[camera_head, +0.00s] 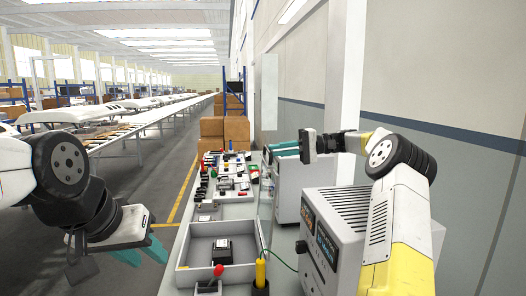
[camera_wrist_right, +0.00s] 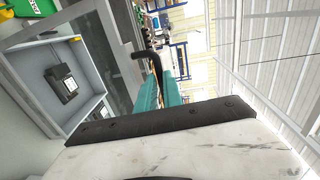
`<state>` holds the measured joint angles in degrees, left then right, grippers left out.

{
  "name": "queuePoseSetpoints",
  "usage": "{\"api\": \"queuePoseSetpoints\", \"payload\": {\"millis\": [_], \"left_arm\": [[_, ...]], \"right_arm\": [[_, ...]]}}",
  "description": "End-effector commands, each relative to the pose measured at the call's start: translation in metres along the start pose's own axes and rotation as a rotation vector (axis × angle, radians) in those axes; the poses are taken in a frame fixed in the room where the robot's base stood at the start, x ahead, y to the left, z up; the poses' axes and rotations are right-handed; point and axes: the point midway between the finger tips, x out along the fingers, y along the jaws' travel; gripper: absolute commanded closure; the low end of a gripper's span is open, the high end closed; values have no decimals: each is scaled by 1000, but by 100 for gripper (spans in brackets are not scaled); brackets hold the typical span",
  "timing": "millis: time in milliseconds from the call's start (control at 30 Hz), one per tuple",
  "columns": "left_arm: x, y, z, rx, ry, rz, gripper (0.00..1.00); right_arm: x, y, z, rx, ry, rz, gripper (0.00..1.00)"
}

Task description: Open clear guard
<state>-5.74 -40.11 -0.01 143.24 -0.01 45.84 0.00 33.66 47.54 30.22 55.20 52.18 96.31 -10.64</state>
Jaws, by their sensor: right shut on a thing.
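My right gripper (camera_head: 274,150) reaches left over the far end of the bench, beside the grey machine. In the right wrist view its teal fingers (camera_wrist_right: 162,92) are closed around a black bent handle (camera_wrist_right: 142,54). A see-through grey pane, which looks like the clear guard (camera_wrist_right: 105,42), lies beside the handle in that view. In the head view the guard is hard to make out, and its angle cannot be told. My left gripper (camera_head: 141,253) is at the lower left, off the bench, with its teal fingers apart and empty.
A grey tray (camera_head: 190,257) holding a black box (camera_head: 222,249) sits at the bench front. A red-knobbed lever (camera_head: 218,271) and a yellow-handled tool (camera_head: 260,270) stand nearby. Grey machines (camera_head: 345,235) line the right. Several small parts cover the far bench.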

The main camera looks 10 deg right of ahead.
Motion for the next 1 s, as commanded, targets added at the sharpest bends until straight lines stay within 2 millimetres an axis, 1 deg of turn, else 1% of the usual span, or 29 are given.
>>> {"api": "queuePoseSetpoints", "payload": {"millis": [133, 433, 467, 500, 567, 1000], "left_arm": [[0, 0, 0, 0, 0, 0, 64], [0, 0, 0, 0, 0, 0, 64], [0, 0, 0, 0, 0, 0, 64], [0, 0, 0, 0, 0, 0, 64], [0, 0, 0, 0, 0, 0, 64], [0, 0, 0, 0, 0, 0, 64]], "right_arm": [[-3, 0, 0, -2, 2, -10, 100], [-3, 0, 0, -1, 2, -10, 100], [-3, 0, 0, -1, 2, -10, 85], [-3, 0, 0, -1, 2, -10, 78], [-3, 1, 0, -1, 2, -9, 67], [-2, 0, 0, 0, 0, -9, 67]]}}
